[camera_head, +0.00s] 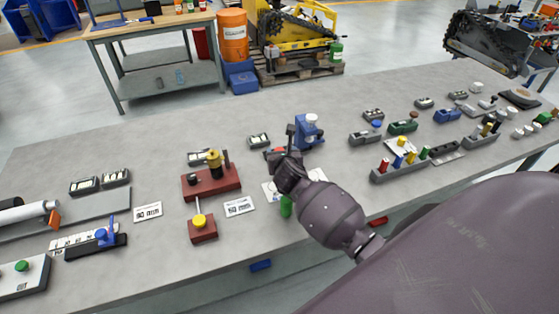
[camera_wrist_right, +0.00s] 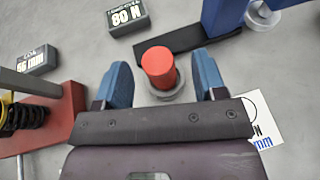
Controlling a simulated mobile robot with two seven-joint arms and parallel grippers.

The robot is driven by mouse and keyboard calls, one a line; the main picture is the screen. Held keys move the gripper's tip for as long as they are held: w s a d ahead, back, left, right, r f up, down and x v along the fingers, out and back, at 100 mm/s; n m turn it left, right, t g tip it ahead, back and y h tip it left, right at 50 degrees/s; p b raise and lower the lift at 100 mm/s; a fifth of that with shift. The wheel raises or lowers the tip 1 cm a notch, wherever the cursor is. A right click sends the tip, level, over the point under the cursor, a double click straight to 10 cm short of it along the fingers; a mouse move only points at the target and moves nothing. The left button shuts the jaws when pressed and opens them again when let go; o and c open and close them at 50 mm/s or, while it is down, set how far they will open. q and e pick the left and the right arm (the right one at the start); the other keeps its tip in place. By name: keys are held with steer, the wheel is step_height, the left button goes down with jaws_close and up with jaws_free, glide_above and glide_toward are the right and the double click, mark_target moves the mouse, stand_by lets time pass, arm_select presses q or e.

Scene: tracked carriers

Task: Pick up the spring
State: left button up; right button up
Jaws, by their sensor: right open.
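A dark coil that looks like a spring (camera_wrist_right: 26,118) sits on a red base (camera_wrist_right: 62,118) at the left edge of the right wrist view, partly cut off. In the head view the red base (camera_head: 228,179) carries a yellow-topped piece (camera_head: 214,160); the coil is too small to make out. My right gripper (camera_wrist_right: 162,64) is open, its two blue fingers on either side of a red cylinder (camera_wrist_right: 157,67) in a grey ring (camera_wrist_right: 168,97). The coil lies outside the fingers, to the left. My left gripper is not in view.
A blue press-like stand (camera_head: 308,133) is close beyond my right gripper. Label blocks, including one marked 80 N (camera_wrist_right: 126,16), lie around. A row of coloured pegs (camera_head: 400,170) stands to the right. The grey bench (camera_head: 60,150) has free room at the far left.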

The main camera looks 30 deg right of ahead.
mark_target(279, 149)
steer(key=shift+x, duration=2.15)
steer(key=shift+a, duration=0.15)
steer(key=c, duration=1.1)
